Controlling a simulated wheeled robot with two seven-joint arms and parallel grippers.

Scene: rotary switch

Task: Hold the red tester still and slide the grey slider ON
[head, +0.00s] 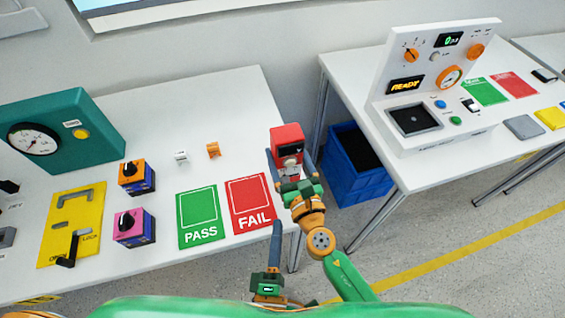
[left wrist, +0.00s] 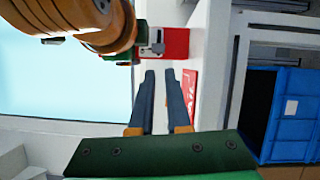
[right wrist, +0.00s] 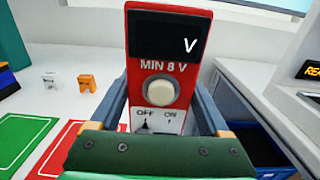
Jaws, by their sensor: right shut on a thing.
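The red tester (head: 286,137) is held up off the right edge of the left table. In the right wrist view the tester (right wrist: 134,60) shows a dark display, "MIN 8 V", a round cream knob (right wrist: 160,91) and OFF and ON labels. A small dark mark lies under OFF; my gripper's base hides what is lower, so the slider's position is unclear. My right gripper (right wrist: 163,90) is shut on the tester's sides. My left gripper (head: 277,226) is empty, below the tester in the head view, apart from it. Its fingers (left wrist: 160,73) have a narrow gap, pointing towards the tester.
The left table holds a green PASS mat (head: 200,238), a red FAIL mat (head: 265,222), two knob boxes and a yellow panel (head: 55,217). A blue bin (head: 345,185) stands between the tables. A white console (head: 380,100) is on the right table.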

